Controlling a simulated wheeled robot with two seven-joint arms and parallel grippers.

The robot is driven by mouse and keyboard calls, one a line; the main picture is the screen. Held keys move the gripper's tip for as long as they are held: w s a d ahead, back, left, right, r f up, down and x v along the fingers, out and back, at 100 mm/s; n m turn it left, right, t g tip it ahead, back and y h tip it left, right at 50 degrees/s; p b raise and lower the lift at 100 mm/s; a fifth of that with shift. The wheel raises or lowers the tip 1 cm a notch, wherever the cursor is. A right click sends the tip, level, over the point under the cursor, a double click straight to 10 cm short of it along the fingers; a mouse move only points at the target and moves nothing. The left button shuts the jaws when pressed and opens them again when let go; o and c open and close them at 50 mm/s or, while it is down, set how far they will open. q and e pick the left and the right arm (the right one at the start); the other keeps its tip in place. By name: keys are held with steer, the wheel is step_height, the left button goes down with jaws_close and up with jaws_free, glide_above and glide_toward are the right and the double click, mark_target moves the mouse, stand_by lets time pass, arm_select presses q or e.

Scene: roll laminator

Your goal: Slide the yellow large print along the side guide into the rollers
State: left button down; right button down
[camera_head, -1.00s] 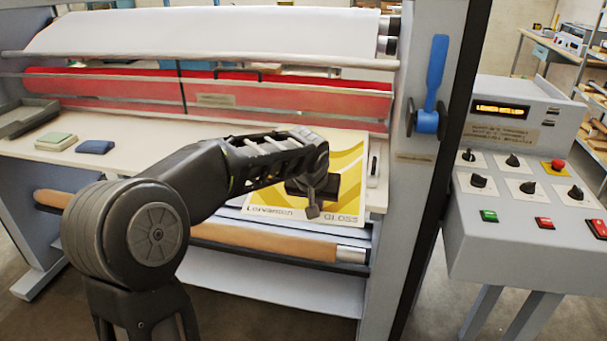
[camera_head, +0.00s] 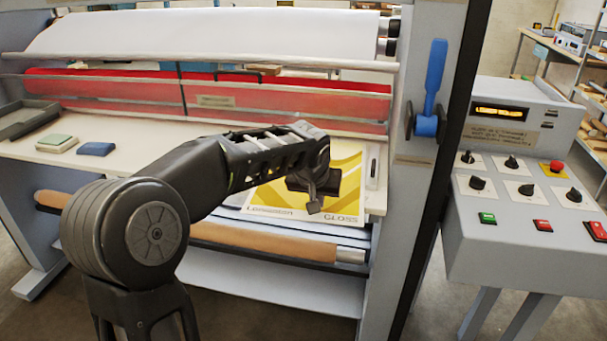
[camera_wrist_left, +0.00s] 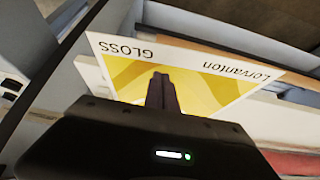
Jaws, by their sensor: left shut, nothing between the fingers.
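The yellow large print (camera_head: 350,180), with a white border and the words Lorvanton and GLOSS, lies at the right end of the feed table, partly hidden by my left arm. In the left wrist view it shows beneath the fingers (camera_wrist_left: 215,88). My left gripper (camera_head: 314,207) is shut and empty over the print; its fingertips (camera_wrist_left: 160,82) also show in the wrist view. I cannot tell whether they touch it. The side guide (camera_head: 373,165) is beside the print's right edge. The red roller (camera_head: 110,88) lies behind a clear guard. My right gripper is not in view.
The frame upright with a blue lever (camera_head: 434,80) stands right of the table. A control panel (camera_head: 520,180) is farther right. Green and blue pads (camera_head: 96,148) and a grey tray (camera_head: 25,118) lie at the left. A brown roll (camera_head: 270,243) runs below the table's front.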

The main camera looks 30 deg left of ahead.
arm_select(q)
steer(key=shift+r+p, duration=1.7)
steer(key=shift+r, duration=0.8)
